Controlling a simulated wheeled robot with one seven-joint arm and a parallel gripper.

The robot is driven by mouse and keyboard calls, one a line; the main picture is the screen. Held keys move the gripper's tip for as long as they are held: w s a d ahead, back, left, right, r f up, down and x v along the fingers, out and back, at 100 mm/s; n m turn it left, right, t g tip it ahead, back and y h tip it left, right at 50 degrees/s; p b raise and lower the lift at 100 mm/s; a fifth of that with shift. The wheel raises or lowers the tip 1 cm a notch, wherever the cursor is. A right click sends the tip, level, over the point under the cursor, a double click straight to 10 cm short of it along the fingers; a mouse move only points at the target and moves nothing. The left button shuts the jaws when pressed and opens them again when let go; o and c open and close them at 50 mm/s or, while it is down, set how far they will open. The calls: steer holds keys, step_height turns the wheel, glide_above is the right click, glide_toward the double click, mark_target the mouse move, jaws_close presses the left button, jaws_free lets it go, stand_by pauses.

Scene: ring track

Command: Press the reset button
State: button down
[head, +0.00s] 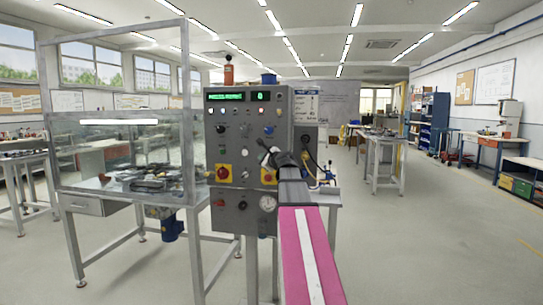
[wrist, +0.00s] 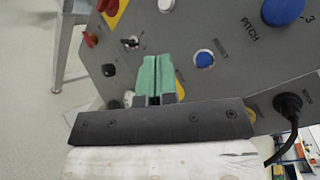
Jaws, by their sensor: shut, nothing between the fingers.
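The grey control panel (head: 235,148) stands ahead of me, and its face also fills much of the wrist view (wrist: 240,90). In the wrist view a small round blue button (wrist: 204,58) with a pale ring has a small label beside it that seems to read RESET. My gripper (wrist: 155,60) is shut and empty, its green fingertips left of this button and apart from it in the picture. In the head view my gripper (head: 265,147) is in front of the panel's right half, and my arm hides part of the panel there. I cannot tell the gap to the panel face.
A large blue PITCH knob (wrist: 283,10) is right of the button. A white button (wrist: 166,5), a black button (wrist: 108,70) and a plugged black cable (wrist: 290,105) are nearby. In the head view a red-and-yellow switch (head: 223,173) is on the panel. Open floor (head: 440,240) lies to the right.

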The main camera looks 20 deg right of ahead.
steer(key=shift+w+d, duration=0.1)
steer(key=shift+w, duration=0.05)
steer(key=w+d, duration=0.4)
steer(key=w, duration=0.3)
steer(key=shift+d, duration=0.35)
steer(key=shift+w+d, duration=0.1)
steer(key=shift+w, duration=0.05)
stand_by(2.1)
steer(key=shift+w+d, duration=0.15)
steer(key=shift+w, duration=0.05)
steer(key=shift+w+d, duration=0.25)
steer(key=shift+w, duration=0.1)
stand_by(0.8)
stand_by(0.4)
steer(key=shift+s+a, duration=0.5)
steer(key=shift+s, duration=0.2)
steer(key=shift+s+a, duration=0.7)
steer(key=shift+s, duration=0.35)
steer(key=shift+s+a, duration=0.7)
steer(key=shift+s, duration=0.3)
